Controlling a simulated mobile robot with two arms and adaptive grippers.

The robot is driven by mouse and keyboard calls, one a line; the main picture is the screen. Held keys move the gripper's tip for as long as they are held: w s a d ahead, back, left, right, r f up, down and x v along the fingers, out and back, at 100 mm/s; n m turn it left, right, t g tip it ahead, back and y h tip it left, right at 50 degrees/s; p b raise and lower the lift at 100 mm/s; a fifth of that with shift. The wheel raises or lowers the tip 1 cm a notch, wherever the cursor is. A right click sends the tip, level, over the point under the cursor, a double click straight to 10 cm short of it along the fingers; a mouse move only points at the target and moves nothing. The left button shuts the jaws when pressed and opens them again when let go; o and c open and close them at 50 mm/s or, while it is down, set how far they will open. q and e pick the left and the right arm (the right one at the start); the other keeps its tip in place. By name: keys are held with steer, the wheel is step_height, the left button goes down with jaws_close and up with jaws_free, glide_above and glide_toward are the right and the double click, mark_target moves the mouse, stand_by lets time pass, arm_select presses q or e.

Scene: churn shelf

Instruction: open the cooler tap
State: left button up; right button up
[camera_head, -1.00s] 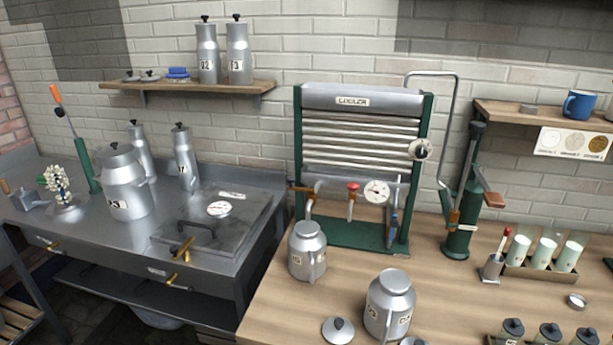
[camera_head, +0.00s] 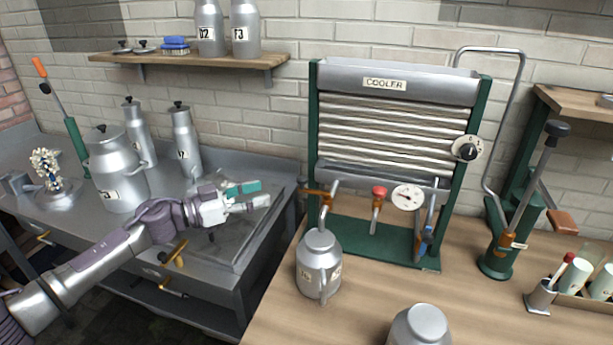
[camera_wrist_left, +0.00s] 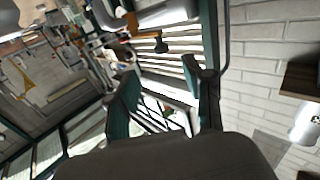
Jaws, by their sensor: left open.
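The cooler (camera_head: 385,140) is a green-framed unit with silver ridged pipes on the wooden counter. Along its lower front are a spout with a brass-coloured lever (camera_head: 318,192) at the left, a red-knobbed tap (camera_head: 378,194) in the middle and a blue-handled fitting (camera_head: 424,240) at the right. I cannot tell which is the cooler tap. A metal can (camera_head: 319,268) stands under the left spout. My left gripper (camera_head: 258,194) is open and empty, left of the cooler and apart from it. The left wrist view shows its open fingers (camera_wrist_left: 162,95) with the cooler's ridges (camera_wrist_left: 165,45) beyond.
A steel bench with a large lidded can (camera_head: 115,180) and smaller cans lies left, below my left arm. A second can (camera_head: 420,326) stands at the counter's front. A green hand pump (camera_head: 500,245) is right of the cooler. A shelf (camera_head: 190,64) hangs above the bench.

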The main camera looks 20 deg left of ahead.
mark_target(300, 178)
arm_select(q)
steer(key=x, duration=0.3)
steer(key=p+x, duration=0.1)
steer(key=x, duration=0.2)
steer(key=shift+r+p, duration=0.2)
steer(key=shift+p, duration=0.1)
steer(key=x, duration=0.5)
steer(key=shift+f+p, duration=0.15)
steer(key=shift+p, duration=0.25)
steer(key=shift+w+d+f, duration=0.1)
steer(key=shift+w+d, duration=0.05)
steer(key=shift+w, duration=0.1)
arm_select(e)
steer(key=r, duration=0.2)
steer(key=shift+s+r, duration=0.3)
steer(key=shift+r, duration=0.1)
arm_select(q)
steer(key=shift+c, duration=0.4)
arm_select(e)
steer(key=shift+s, duration=0.15)
arm_select(q)
jaws_close()
arm_select(e)
steer(key=shift+s, duration=0.15)
